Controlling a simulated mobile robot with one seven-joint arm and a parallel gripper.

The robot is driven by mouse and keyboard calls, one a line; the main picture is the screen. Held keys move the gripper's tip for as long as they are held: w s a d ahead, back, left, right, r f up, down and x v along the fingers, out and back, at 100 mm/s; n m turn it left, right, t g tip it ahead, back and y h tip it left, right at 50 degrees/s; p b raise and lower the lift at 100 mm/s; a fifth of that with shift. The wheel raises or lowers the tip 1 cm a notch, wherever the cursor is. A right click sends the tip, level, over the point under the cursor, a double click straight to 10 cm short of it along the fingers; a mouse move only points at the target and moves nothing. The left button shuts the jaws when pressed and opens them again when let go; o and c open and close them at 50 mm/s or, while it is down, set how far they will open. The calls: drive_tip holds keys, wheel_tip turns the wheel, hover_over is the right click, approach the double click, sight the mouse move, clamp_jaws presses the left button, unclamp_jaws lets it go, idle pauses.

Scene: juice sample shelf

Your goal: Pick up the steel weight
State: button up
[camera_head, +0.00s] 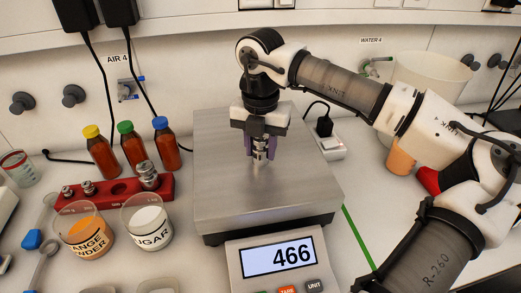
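A small shiny steel weight (260,154) is on the bare steel pan of the balance (225,190), near the pan's middle. My gripper (260,148) points straight down over the pan, with its purple fingers on either side of the weight. The fingers hide part of the weight. I cannot tell whether they press on it, or whether its base touches the pan.
A red weight block (115,193) with several steel weights stands left of the balance. Brown bottles (131,147), an orange powder beaker (83,235) and a sugar beaker (147,226) are around it. A socket box (331,147), orange cup (402,160) and white bucket (430,77) are at right.

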clamp_jaws()
drive_tip(key=shift+r, duration=0.15)
